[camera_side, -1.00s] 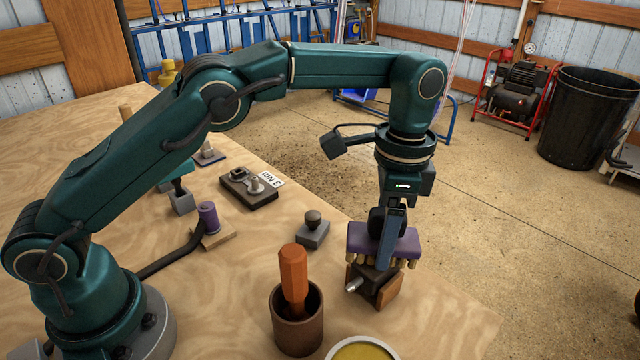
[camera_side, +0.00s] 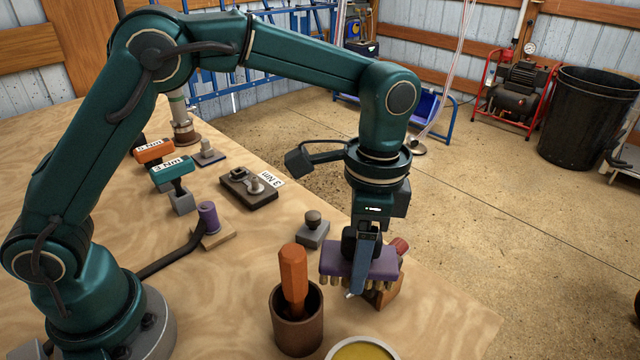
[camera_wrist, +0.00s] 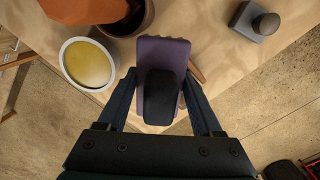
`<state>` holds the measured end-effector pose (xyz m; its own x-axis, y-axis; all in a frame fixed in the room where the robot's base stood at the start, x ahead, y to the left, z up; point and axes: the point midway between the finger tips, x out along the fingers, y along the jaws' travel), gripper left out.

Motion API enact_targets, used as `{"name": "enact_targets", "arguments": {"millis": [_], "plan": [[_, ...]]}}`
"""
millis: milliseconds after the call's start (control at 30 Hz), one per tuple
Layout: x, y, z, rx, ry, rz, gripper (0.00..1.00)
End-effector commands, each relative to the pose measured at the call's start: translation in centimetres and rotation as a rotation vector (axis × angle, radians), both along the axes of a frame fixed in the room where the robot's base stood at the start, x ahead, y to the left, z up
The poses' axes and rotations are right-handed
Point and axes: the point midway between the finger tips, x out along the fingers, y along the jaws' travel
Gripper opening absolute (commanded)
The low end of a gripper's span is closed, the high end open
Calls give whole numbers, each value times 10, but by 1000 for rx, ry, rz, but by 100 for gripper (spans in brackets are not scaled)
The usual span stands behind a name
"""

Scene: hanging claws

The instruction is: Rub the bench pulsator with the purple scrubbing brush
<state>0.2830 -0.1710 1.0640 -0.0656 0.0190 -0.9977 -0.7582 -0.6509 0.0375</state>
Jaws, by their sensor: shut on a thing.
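My gripper (camera_side: 363,250) is shut on the purple scrubbing brush (camera_side: 334,262), whose pale bristle tufts point down. In the wrist view the brush (camera_wrist: 158,52) lies between the fingers of my gripper (camera_wrist: 160,85), with its black grip on top. A brown block-shaped device with a red end (camera_side: 400,246) and a small metal stub, which seems to be the bench pulsator (camera_side: 386,294), stands just under and behind the brush. The brush hides much of it, and I cannot tell whether the bristles touch it.
A brown cup (camera_side: 297,325) with an orange-handled tool (camera_side: 293,275) stands left of the brush. A round dish of yellow stuff (camera_side: 363,351) is at the front. A grey block with a knob (camera_side: 313,232) sits behind. The bench edge lies close on the right.

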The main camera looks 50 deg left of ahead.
Motion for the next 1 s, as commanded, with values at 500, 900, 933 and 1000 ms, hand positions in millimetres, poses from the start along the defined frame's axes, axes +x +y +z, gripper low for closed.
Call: {"name": "enact_targets", "arguments": {"millis": [500,900,933,1000], "plan": [[-11,0,2,-1,9,2,0],[-6,-1,40,-3,-4,1,0],[-6,-1,43,-4,-6,1,0],[-5,-1,49,-4,-6,1,0]]}}
